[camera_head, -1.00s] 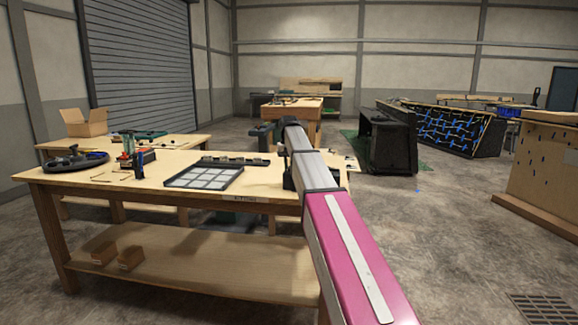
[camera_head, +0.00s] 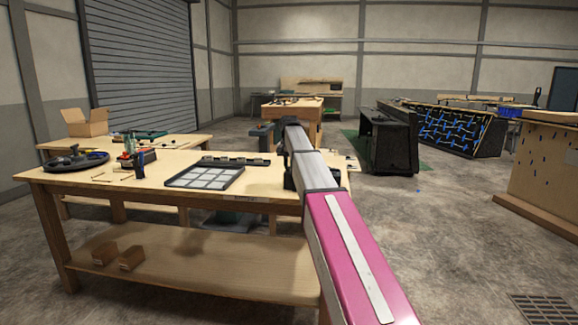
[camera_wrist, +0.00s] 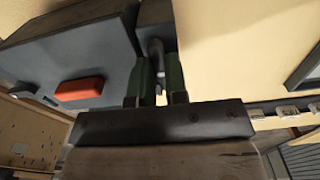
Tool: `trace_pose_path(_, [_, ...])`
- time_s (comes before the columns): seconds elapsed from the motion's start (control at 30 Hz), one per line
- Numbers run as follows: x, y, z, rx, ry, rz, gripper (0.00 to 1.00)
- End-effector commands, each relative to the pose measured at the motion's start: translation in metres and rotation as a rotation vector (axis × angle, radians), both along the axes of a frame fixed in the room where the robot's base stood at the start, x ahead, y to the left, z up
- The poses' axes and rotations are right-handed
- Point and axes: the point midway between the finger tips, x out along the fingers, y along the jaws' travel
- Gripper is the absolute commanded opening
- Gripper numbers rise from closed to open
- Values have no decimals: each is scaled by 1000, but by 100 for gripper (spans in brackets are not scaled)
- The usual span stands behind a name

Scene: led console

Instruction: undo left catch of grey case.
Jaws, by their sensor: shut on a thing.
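The grey case (camera_wrist: 75,52) fills the upper left of the wrist view, with an orange-red part (camera_wrist: 80,89) on its near face. My gripper (camera_wrist: 157,84) has its two green fingers on either side of a dark metal catch (camera_wrist: 158,56) at the case's right end. The fingers are shut on this catch. Its lower end is partly hidden between the fingers. In the head view my arm covers the case and the gripper almost wholly.
The wooden workbench (camera_head: 220,270) stands in front, carrying a tray of pale squares (camera_head: 205,177), a dark round dish (camera_head: 75,161) and small tools. A black bin (camera_head: 390,142) stands on the floor beyond.

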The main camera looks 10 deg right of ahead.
Motion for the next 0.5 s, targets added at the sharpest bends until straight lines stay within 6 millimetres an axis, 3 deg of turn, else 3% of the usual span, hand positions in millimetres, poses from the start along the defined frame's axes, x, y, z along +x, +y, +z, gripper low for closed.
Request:
trace_pose_path(0.03, [0,0,1,1,-1,-2,0])
trace_pose_path(0.07, [0,0,1,1,-1,-2,17])
trace_pose_path(0.1, [0,0,1,1,-1,-2,24])
trace_pose_path(0.5, [1,0,9,0,-2,-1,24])
